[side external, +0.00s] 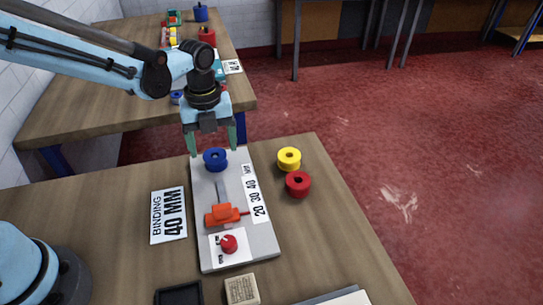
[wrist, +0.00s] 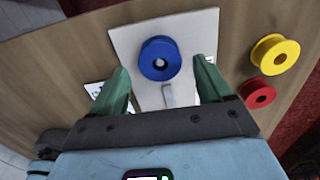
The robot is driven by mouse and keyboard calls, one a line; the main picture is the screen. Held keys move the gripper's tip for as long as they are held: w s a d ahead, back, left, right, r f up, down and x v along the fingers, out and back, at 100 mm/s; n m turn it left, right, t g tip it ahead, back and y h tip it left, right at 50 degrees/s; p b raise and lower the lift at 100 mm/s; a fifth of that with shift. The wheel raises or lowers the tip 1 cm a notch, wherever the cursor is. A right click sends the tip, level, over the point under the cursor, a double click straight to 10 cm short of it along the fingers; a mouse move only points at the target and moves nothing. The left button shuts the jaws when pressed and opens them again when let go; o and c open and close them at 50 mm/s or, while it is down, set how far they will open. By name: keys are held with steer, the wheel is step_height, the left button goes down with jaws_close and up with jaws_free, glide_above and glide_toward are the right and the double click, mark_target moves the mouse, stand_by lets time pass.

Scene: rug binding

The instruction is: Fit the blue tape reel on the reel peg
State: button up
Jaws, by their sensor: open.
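The blue tape reel (side external: 215,159) sits at the far end of the pale grey base plate (side external: 209,182). In the wrist view the blue reel (wrist: 160,57) lies flat, with a small pale spot in its dark centre hole. I cannot tell for certain whether that spot is the reel peg's tip; the peg is otherwise hidden. My gripper (side external: 212,151) is open and points down just above the reel. In the wrist view my gripper (wrist: 161,70) has its green fingers to either side of the reel, apart from it.
On the plate are an orange clamp-like part (side external: 222,214) and a red knob (side external: 229,243). A yellow reel (side external: 289,159) and a red reel (side external: 297,184) lie right of the plate. A "BINDING 40 MM" card (side external: 169,215) lies left. A dark tray (side external: 178,294) and wooden block (side external: 242,289) are in front.

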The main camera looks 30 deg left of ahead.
step_height(320, 180, up, 9)
stand_by(0.4)
steer(key=s+a+n+t, duration=0.3)
steer(key=s+n, duration=0.2)
steer(key=n, duration=0.8)
steer(key=s+a+n+t, duration=0.4)
steer(key=s+n, duration=0.1)
steer(key=n, duration=0.9)
steer(key=shift+s, duration=0.35)
steer(key=shift+f, duration=0.1)
